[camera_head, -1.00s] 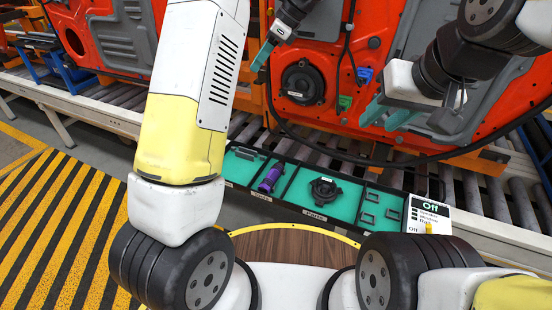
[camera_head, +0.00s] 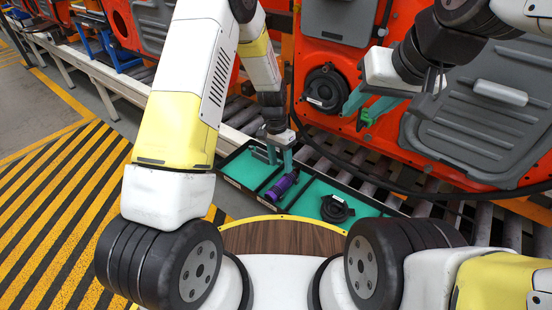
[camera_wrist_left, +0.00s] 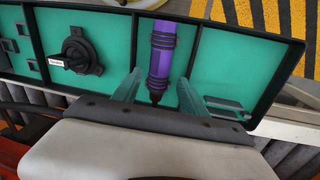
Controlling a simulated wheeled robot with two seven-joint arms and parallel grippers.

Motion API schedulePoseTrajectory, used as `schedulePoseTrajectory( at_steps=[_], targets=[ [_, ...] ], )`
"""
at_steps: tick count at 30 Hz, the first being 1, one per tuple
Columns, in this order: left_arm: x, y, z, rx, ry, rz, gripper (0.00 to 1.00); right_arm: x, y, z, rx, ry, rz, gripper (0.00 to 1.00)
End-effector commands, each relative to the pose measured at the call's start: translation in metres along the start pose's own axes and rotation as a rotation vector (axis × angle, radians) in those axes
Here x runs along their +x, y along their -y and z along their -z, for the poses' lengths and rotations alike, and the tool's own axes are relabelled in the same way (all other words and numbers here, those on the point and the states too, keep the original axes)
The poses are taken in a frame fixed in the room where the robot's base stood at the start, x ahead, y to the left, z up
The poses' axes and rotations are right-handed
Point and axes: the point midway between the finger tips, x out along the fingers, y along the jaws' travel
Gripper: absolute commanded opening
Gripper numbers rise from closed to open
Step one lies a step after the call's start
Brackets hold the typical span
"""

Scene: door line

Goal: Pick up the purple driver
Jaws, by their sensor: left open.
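The purple driver (camera_head: 281,187) lies in a middle compartment of the green-lined tray (camera_head: 240,167). It also shows in the left wrist view (camera_wrist_left: 162,50), its dark tip pointing toward my gripper. My left gripper (camera_head: 280,155) is open and empty, pointing down just behind the driver. In the left wrist view its two fingers (camera_wrist_left: 158,92) stand apart on either side of the driver's tip end; contact cannot be made out.
A black round part (camera_head: 336,209) lies in the compartment right of the driver. Grey brackets (camera_wrist_left: 228,107) lie in the compartment on its other side. Black dividers separate them. The orange door panel (camera_head: 345,62) and roller conveyor stand behind the tray.

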Motion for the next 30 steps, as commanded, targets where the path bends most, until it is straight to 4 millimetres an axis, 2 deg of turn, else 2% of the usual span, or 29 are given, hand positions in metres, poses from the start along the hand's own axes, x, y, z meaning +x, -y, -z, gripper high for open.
schedulePoseTrajectory(
  at_steps=[4,11,19,23,29,30],
  targets=[
    [0.021,-0.003,-0.005,-0.08,-0.016,-0.01,0.5,0.0,0.0,0.0,0.0,-0.001,0.0,0.36],
    [0.046,-0.004,-0.005,-0.082,-0.018,-0.01,0.5,0.0,0.0,0.0,0.0,-0.001,0.0,0.36],
    [0.084,-0.005,-0.009,-0.08,-0.017,-0.009,0.5,0.0,0.0,0.0,0.0,-0.001,0.0,0.36],
    [0.092,-0.005,-0.007,-0.078,-0.02,-0.008,0.5,0.0,0.0,0.0,0.0,0.0,0.0,0.36],
    [0.093,-0.005,-0.007,-0.078,-0.021,-0.008,0.5,0.0,0.0,0.0,0.0,0.0,0.0,0.36],
    [0.093,-0.005,-0.007,-0.078,-0.021,-0.008,0.46,0.0,0.0,0.0,0.0,0.0,0.0,0.36]
  ],
)
